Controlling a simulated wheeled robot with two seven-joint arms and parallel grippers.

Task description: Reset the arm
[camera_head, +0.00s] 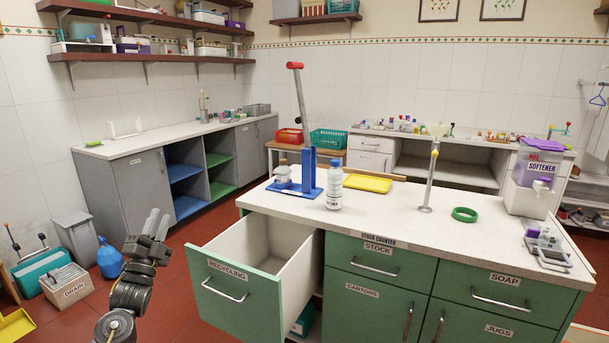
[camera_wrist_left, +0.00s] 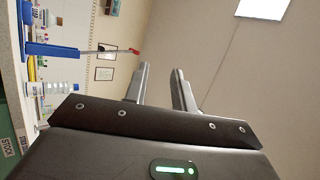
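My left gripper (camera_head: 157,224) is raised at the lower left of the head view, in front of the open recycling drawer (camera_head: 232,277) and to its left. In the left wrist view its two fingers (camera_wrist_left: 159,85) stand apart with nothing between them. It touches nothing that I can see. The drawer is pulled out from the left end of the green counter and looks empty inside as far as I can see. My right gripper is not in either view.
The counter top (camera_head: 390,210) bears a blue press with a red-tipped lever (camera_head: 308,165), a white bottle (camera_head: 334,186), a yellow tray (camera_head: 368,183), a green ring (camera_head: 465,214) and a softener box (camera_head: 533,180). A grey bin (camera_head: 76,238) and blue jug (camera_head: 109,258) stand on the floor at left.

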